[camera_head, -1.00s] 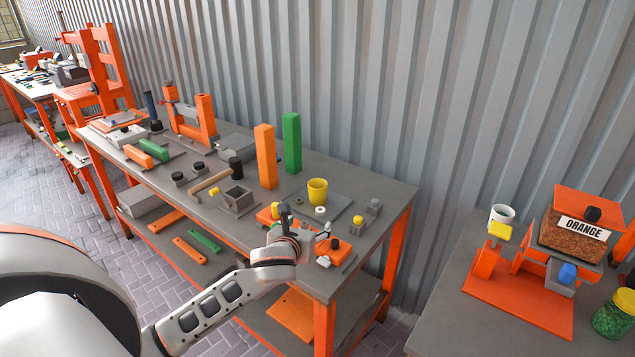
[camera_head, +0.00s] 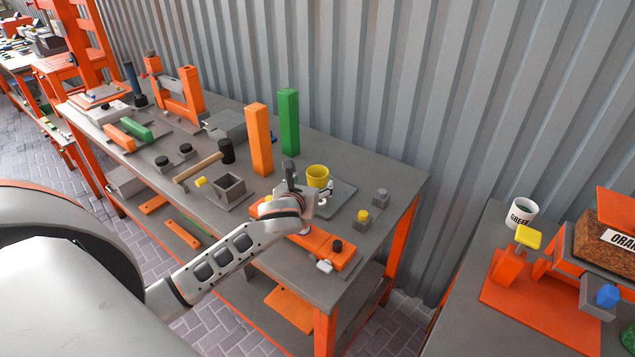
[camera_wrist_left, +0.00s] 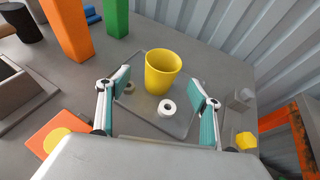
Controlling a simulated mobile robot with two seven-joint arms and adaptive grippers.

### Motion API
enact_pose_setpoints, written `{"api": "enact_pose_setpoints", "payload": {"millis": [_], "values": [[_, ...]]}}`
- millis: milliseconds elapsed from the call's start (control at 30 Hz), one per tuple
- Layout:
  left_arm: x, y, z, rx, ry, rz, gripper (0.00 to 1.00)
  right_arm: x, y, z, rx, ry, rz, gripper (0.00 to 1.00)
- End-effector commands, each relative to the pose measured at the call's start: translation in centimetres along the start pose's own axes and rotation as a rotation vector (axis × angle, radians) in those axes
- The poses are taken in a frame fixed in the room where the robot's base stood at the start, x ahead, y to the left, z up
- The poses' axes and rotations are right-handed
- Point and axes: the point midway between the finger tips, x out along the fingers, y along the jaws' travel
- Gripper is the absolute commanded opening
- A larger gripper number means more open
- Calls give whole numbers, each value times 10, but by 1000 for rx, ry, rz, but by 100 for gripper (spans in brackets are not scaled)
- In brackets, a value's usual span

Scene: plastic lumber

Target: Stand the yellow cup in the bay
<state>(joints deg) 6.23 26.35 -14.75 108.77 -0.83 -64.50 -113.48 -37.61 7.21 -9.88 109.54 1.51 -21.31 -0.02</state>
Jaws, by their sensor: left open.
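The yellow cup (camera_head: 317,175) stands upright on a flat grey plate (camera_head: 341,196) on the workbench. In the left wrist view the cup (camera_wrist_left: 162,72) is upright with its open mouth up, and a small white ring (camera_wrist_left: 167,107) lies in front of it. My left gripper (camera_head: 322,198) is just in front of the cup. In the wrist view its two teal-padded fingers (camera_wrist_left: 160,84) are spread wide, one toward each side of the cup, with nothing held. I cannot tell which part is the bay. My right gripper is not in view.
An orange post (camera_head: 259,140) and a green post (camera_head: 289,122) stand behind and left of the cup. An open grey box (camera_head: 229,190) and a mallet (camera_head: 202,166) lie to the left. A yellow-topped grey block (camera_head: 362,219) is at the right. A corrugated wall is behind.

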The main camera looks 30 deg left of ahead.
Motion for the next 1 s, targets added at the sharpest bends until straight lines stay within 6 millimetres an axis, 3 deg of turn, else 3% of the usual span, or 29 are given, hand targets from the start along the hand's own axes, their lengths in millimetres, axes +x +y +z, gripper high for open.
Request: {"api": "enact_pose_setpoints", "payload": {"millis": [300, 600, 633, 800, 1000], "values": [[41, -4, 4, 0, 0, 1, 64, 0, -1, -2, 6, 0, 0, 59], [46, -4, 3, 0, 0, 0, 64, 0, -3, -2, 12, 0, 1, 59], [46, -4, 3, 0, 0, 0, 62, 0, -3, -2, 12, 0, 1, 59], [46, -4, 3, 0, 0, 0, 23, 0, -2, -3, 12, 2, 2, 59], [46, -4, 3, 0, 0, 0, 23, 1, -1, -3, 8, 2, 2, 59]]}}
